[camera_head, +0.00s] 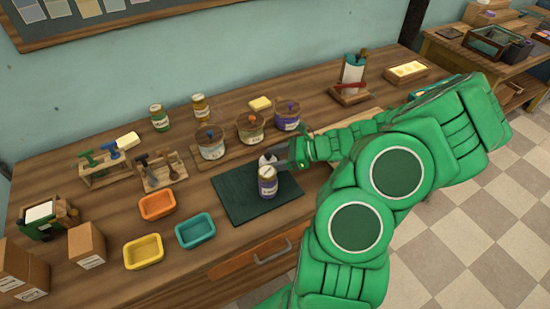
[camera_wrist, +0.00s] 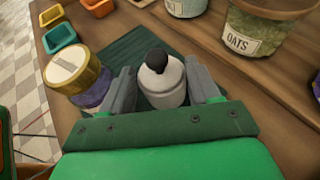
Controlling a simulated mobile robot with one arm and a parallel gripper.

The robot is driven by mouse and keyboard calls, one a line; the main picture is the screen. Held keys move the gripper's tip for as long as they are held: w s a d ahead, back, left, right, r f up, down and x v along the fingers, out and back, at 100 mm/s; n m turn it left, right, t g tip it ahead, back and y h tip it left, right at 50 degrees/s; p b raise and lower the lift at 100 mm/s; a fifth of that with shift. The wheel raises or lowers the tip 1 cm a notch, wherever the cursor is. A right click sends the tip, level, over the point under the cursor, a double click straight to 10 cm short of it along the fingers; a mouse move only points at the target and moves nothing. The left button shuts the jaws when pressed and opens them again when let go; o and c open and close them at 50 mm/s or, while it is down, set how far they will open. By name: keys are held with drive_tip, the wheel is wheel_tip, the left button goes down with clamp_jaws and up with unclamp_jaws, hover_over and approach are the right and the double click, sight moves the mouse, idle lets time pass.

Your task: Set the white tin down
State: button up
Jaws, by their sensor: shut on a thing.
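The white tin (camera_wrist: 163,86) has a rounded white top and a black knob. It stands between the two grey fingers of my gripper (camera_wrist: 160,75), which is shut on it. In the head view, the tin (camera_head: 265,161) is partly hidden by my gripper (camera_head: 277,156) near the back edge of the dark green mat (camera_head: 236,198). The mat also shows behind and beside the tin in the wrist view (camera_wrist: 120,52). I cannot tell whether the tin's base touches the mat.
A purple jar with a gold lid (camera_head: 267,183) stands on the mat, close beside my left finger in the wrist view (camera_wrist: 78,72). Lidded jars (camera_head: 250,127) stand in a row behind. Orange (camera_head: 157,205), teal (camera_head: 195,231) and yellow (camera_head: 143,252) trays sit left of the mat.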

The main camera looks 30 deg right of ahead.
drive_tip(key=o, duration=0.9)
